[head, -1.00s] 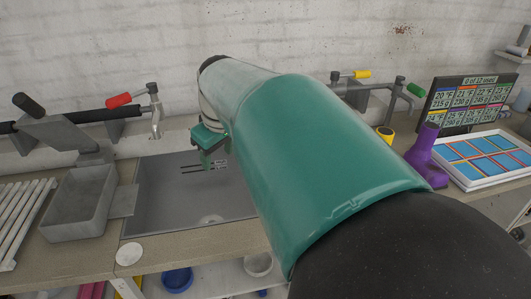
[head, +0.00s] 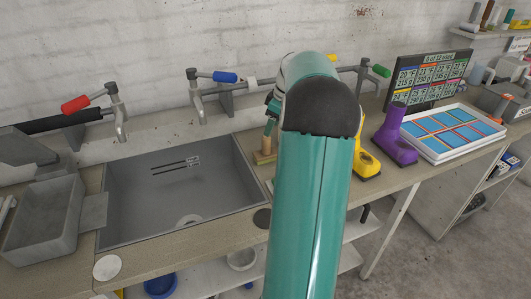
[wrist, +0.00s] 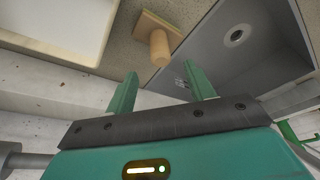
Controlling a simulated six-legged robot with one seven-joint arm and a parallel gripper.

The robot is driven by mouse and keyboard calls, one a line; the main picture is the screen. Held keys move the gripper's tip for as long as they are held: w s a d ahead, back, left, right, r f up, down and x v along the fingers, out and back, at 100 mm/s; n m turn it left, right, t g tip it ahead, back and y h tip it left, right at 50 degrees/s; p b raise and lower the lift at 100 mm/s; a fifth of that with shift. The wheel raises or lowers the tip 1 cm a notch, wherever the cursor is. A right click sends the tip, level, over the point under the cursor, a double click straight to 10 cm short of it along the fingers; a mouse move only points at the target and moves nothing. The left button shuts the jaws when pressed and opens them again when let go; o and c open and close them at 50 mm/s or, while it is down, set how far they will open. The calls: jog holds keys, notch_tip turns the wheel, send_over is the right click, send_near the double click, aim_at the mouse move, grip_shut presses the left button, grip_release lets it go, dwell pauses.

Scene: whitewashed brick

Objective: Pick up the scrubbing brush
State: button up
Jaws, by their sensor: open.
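The scrubbing brush (head: 264,157) appears to be the pale wooden block with an upright round handle, on the counter just right of the sink. In the wrist view the brush (wrist: 160,46) shows its tan base and handle, beyond the fingertips and between their lines. My gripper (wrist: 162,72) is open and empty, with its two green fingers apart. In the head view my gripper (head: 271,108) is partly hidden by my arm, close to the brush and above it. Part of the brush's right side is hidden by the arm in that view.
The grey sink (head: 125,225) lies left of the brush, with taps (head: 197,98) behind it. A yellow boot-shaped object (head: 367,165) and a purple one (head: 396,150) stand to the right, before a white tray (head: 440,155) of blue cards. A brick wall is behind.

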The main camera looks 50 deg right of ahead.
aim_at(265, 140)
jog(key=x, duration=0.9)
jog(key=shift+w+a, duration=0.1)
jog(key=shift+w, duration=0.05)
jog(key=c, duration=1.1)
jog(key=shift+c, duration=0.2)
jog(key=shift+r, duration=0.55)
notch_tip(265, 140, up, 2)
jog(key=shift+r, duration=0.2)
jog(key=s+a+r, duration=0.2)
jog(key=s+r, duration=0.2)
jog(key=s, duration=0.2)
jog(key=s+a+r, duration=0.2)
jog(key=s+r, duration=0.3)
jog(key=s, duration=0.2)
jog(key=shift+a+r, duration=0.2)
jog(key=shift+a, duration=0.2)
